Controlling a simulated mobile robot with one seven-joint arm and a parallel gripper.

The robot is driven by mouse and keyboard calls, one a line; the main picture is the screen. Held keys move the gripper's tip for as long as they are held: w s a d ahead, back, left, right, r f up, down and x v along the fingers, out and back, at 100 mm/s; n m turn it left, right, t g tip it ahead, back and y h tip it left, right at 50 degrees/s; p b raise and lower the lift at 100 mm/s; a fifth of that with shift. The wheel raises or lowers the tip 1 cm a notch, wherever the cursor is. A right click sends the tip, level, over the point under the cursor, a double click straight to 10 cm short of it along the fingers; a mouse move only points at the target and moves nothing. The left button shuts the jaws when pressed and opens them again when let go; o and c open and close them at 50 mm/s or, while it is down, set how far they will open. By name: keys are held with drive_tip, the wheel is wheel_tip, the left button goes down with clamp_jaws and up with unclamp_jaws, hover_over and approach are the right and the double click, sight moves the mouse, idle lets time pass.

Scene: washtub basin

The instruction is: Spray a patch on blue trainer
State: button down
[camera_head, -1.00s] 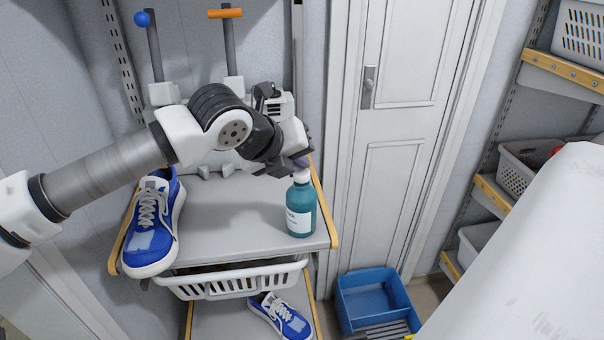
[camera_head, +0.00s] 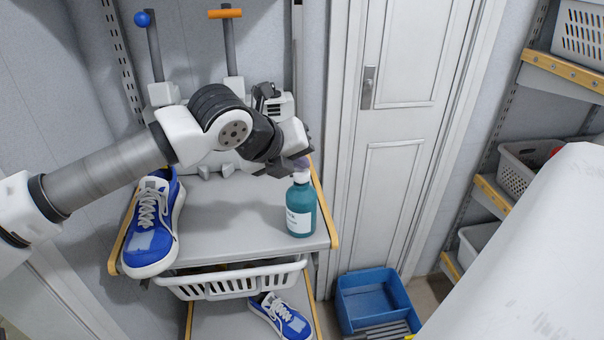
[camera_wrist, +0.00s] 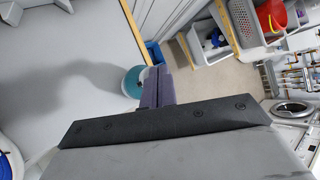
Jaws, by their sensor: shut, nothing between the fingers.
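A blue trainer (camera_head: 150,233) with white laces and a light grey-blue patch (camera_head: 147,241) on its toe stands on the left of the grey shelf top (camera_head: 225,235). A teal spray bottle (camera_head: 301,208) with a white label and pale top stands upright at the shelf's right edge. My gripper (camera_head: 300,162) is right above the bottle's top, its fingers shut with nothing between them. In the wrist view the fingers (camera_wrist: 158,88) overlap the bottle (camera_wrist: 131,82); I cannot tell whether they touch its top. A second blue trainer (camera_head: 281,317) sits on the lower shelf.
A white basket (camera_head: 235,283) hangs under the shelf top. A blue bin (camera_head: 374,300) stands on the floor to the right, before a white door (camera_head: 395,180). The shelf top between trainer and bottle is clear.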

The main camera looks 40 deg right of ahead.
sight(298, 174)
drive_tip(key=shift+f+b, duration=0.5)
drive_tip(key=shift+b, duration=0.45)
drive_tip(key=shift+r, duration=0.55)
drive_tip(key=shift+r+p, duration=0.75)
drive_tip(key=shift+r, duration=2.2)
idle(0.5)
